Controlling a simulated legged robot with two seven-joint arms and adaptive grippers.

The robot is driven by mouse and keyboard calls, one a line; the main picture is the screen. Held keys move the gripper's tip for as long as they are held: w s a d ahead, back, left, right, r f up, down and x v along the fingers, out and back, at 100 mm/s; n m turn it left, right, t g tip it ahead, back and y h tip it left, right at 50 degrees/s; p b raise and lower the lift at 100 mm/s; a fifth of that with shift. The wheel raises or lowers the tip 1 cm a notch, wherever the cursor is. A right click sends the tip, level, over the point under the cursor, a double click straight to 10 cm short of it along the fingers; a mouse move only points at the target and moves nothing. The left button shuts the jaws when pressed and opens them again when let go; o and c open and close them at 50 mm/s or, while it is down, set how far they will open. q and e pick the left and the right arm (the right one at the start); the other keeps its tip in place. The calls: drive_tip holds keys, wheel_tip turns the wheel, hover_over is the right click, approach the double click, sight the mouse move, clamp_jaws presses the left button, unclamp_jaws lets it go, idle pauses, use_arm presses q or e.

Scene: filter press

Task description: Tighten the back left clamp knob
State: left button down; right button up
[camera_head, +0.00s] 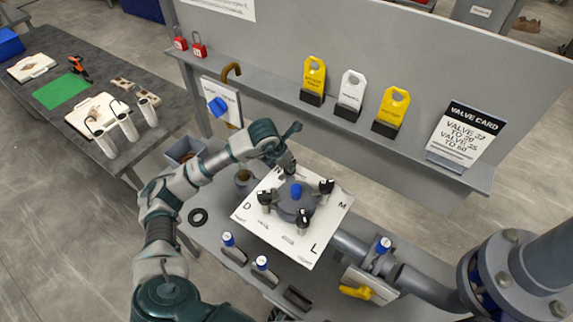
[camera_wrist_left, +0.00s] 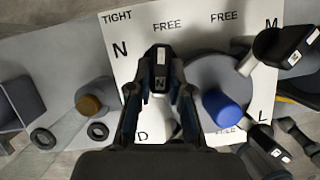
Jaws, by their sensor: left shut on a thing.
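The filter press is a round grey lid (camera_head: 288,209) with a blue cap (camera_head: 295,190) in its middle, on a white lettered plate (camera_head: 325,228). Black clamp knobs stand around the lid at M (camera_head: 327,186), D (camera_head: 265,198) and L (camera_head: 304,217). My left gripper (camera_head: 287,163) reaches over the back left of the lid and hides the N knob in the head view. In the left wrist view my left gripper (camera_wrist_left: 159,90) is shut on the back left knob (camera_wrist_left: 159,84), marked N. The plate reads TIGHT and FREE beyond it.
A grey shelf panel behind holds yellow and white tags (camera_head: 349,91) and a valve card (camera_head: 465,135). Blue-topped valves (camera_head: 228,239) stand in front of the plate. A grey pipe (camera_head: 425,285) runs off right. A black ring (camera_head: 198,216) lies left.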

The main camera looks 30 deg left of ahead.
use_arm(q)
drive_tip(key=shift+w+r, duration=0.1)
drive_tip(key=shift+r, duration=0.1)
drive_tip(key=shift+d+n+y+b, duration=0.1)
drive_tip(key=shift+n+y+b, duration=0.25)
drive_tip(key=shift+n, duration=0.45)
drive_tip(key=n+y+b, duration=0.1)
drive_tip(key=n, duration=0.2)
drive_tip(key=shift+d+n, duration=0.15)
drive_tip(key=shift+n, duration=0.15)
drive_tip(key=n+y+b, duration=0.1)
drive_tip(key=n, duration=0.1)
drive_tip(key=shift+d+n, duration=0.15)
drive_tip(key=shift+n, duration=0.15)
drive_tip(key=shift+w+r+n+y, duration=0.1)
drive_tip(key=shift+n+y, duration=0.35)
drive_tip(key=shift+n, duration=0.35)
drive_tip(key=shift+d+n+y, duration=0.1)
drive_tip(key=shift+n+y, duration=0.3)
drive_tip(key=shift+n, duration=0.6)
drive_tip(key=shift+g, duration=0.3)
